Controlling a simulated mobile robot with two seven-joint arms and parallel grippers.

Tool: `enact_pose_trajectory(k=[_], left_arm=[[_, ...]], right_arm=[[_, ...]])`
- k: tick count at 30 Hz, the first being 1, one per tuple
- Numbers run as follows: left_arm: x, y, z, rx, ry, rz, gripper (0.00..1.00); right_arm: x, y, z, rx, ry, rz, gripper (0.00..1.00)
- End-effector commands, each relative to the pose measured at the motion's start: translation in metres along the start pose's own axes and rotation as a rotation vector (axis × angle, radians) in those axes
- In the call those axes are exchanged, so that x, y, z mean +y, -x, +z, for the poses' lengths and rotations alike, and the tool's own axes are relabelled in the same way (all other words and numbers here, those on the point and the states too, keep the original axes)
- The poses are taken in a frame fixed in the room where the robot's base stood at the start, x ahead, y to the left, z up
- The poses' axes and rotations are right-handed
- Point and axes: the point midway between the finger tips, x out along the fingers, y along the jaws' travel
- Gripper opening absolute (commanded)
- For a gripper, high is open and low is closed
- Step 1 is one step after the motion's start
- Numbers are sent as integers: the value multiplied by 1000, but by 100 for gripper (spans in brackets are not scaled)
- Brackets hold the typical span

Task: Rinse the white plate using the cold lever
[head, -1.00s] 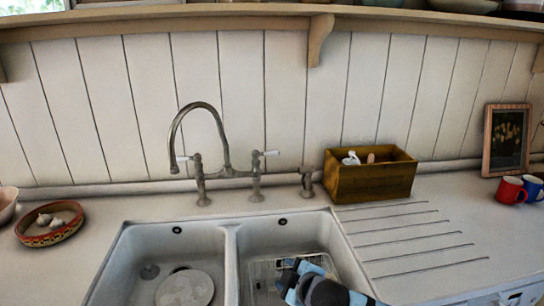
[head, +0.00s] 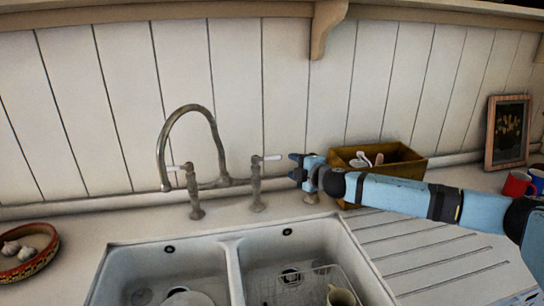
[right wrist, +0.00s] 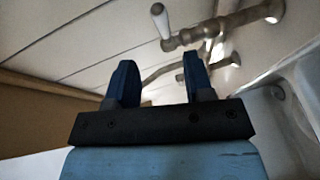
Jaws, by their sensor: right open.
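The white plate (head: 188,299) lies in the left sink basin (head: 118,270), cut off by the bottom edge of the head view. The bridge tap (head: 163,140) stands behind the sink, with a white-tipped left lever (head: 176,168) and a white-tipped right lever (head: 270,158). I see no hot or cold marks, and no water shows at the spout. My right gripper (head: 294,168) is open and empty, just right of the right lever and apart from it. In the right wrist view, a white lever handle (right wrist: 160,20) shows beyond the open fingers (right wrist: 157,62). My left gripper is out of view.
A wooden box (head: 400,160) stands behind my right arm. The right basin holds a wire rack (head: 315,284) and a jug (head: 341,296). A patterned bowl (head: 28,262) sits at left. A red mug (head: 517,185) and a picture frame (head: 507,132) are at right.

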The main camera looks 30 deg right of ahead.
Motion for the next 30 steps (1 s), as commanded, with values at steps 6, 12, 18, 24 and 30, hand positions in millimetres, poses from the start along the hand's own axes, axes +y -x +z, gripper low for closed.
enact_pose_trajectory(k=[6, 12, 18, 24, 30], left_arm=[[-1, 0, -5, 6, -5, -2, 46], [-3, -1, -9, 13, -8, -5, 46], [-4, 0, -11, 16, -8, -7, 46], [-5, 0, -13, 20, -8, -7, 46], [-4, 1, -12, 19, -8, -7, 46]], right_arm=[[2, -50, -2, 1, -1, 2, 48], [1, -86, -1, 0, -1, 1, 48], [0, -104, -1, 0, 0, 1, 48], [0, -107, 0, 0, 0, 0, 48], [0, -107, 0, 0, -1, 0, 34]])
